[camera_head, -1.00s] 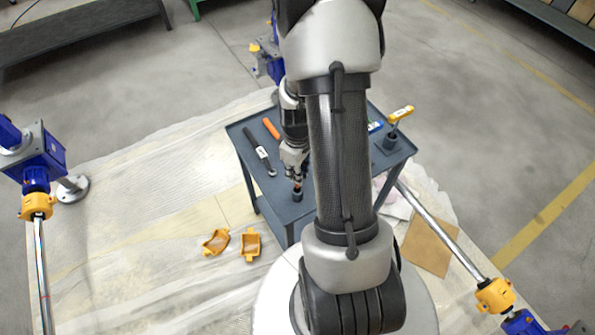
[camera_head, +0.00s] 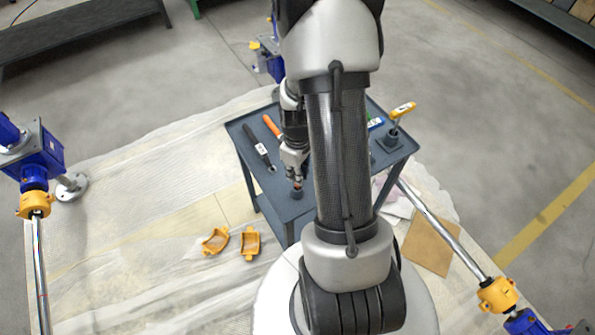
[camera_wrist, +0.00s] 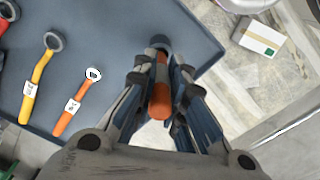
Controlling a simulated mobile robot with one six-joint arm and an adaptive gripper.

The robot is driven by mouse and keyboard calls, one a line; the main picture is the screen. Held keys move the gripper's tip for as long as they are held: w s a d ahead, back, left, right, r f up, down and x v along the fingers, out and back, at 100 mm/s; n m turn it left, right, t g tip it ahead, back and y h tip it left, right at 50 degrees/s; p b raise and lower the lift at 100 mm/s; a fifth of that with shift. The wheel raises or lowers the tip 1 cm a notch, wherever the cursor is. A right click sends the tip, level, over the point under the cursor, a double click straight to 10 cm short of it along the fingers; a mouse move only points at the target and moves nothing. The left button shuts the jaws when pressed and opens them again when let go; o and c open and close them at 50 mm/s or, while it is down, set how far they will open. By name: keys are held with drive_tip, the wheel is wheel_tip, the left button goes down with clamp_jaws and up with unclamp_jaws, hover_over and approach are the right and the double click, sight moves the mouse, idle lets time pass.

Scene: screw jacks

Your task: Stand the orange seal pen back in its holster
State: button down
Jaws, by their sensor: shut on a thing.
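My gripper (camera_wrist: 160,85) is shut on the orange seal pen (camera_wrist: 160,103), which has a pale band and a rounded orange end toward the wrist camera. The pen's far end lines up with a dark round holster (camera_wrist: 160,41) near the cart's edge. In the head view my gripper (camera_head: 296,174) is just above the same small dark holster (camera_head: 296,193). Little of the pen shows there between fingers and holster. I cannot tell whether its tip is inside the holster or just above it.
Yellow shells (camera_head: 250,244) lie on the floor sheet. The holster is close to the cart's front edge.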

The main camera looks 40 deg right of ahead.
drive_tip(key=shift+f+b, duration=1.35)
drive_tip(key=shift+f, duration=0.5)
drive_tip(key=c, duration=1.6)
unclamp_jaws()
drive_tip(key=shift+o, duration=0.2)
drive_tip(key=shift+r, duration=0.1)
wheel_tip(320, 180, up, 12)
drive_tip(key=shift+f, duration=0.1)
